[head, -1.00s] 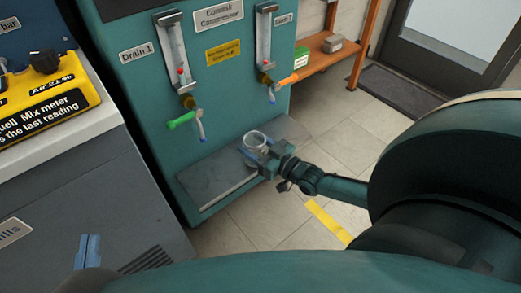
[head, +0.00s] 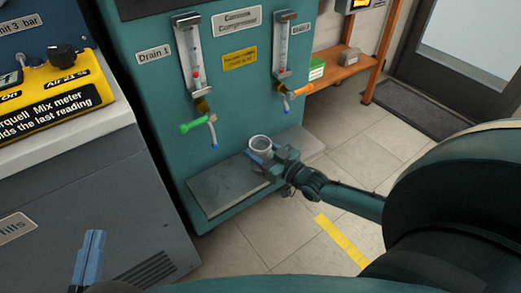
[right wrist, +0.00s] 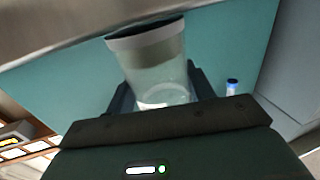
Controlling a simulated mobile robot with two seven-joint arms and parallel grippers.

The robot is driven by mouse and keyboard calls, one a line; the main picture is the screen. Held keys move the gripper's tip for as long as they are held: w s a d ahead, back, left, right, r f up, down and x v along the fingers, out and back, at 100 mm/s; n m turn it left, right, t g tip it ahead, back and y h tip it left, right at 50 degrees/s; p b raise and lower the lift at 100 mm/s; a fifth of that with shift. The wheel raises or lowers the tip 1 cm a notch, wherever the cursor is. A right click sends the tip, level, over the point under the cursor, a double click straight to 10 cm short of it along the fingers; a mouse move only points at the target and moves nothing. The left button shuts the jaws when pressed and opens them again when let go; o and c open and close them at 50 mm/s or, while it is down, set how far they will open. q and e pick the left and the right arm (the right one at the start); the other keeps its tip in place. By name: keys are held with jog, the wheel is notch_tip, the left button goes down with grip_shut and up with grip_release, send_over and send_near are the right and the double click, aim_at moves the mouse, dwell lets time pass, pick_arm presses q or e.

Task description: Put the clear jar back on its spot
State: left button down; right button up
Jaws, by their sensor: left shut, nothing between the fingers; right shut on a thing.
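The clear jar (head: 260,143) is upright, over the grey ledge (head: 213,191) at the foot of the teal compressor cabinet. My right gripper (head: 262,157) is shut on it. In the right wrist view the jar (right wrist: 150,62) stands between the two dark fingers (right wrist: 163,92), with its rim towards the top of the picture. I cannot tell whether its base touches the ledge. No marked spot for it is clear to see. My left gripper (head: 90,257) is shut and empty, at the lower left in front of the grey cabinet.
Above the ledge hang the green-handled Drain 1 valve (head: 198,125) and the orange-handled Drain 2 valve (head: 294,91). The yellow mix meter (head: 60,100) stands on the grey cabinet (head: 95,190) at left. The ledge's left part is bare. A wooden shelf (head: 340,75) stands behind.

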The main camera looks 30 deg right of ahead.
aim_at(268, 157)
pick_arm(q)
jog(key=shift+s+f, duration=0.1)
jog(key=shift+f, duration=0.35)
pick_arm(e)
jog(key=shift+f, duration=0.35)
jog(key=o, duration=1.2)
jog(key=shift+c, duration=0.2)
jog(key=shift+s+d, duration=0.1)
jog(key=shift+s, duration=0.1)
jog(key=p+v, duration=0.2)
jog(key=v, duration=0.3)
jog(key=shift+s+r, duration=0.1)
jog(key=shift+r, duration=0.05)
pick_arm(q)
jog(key=shift+s+a+r+m+g+y+p, duration=0.15)
jog(key=shift+a+m+g+y+p, duration=0.2)
jog(key=shift+p, duration=0.6)
pick_arm(e)
jog(key=v, duration=0.7)
jog(key=shift+s, duration=0.25)
jog(key=shift+d, duration=0.15)
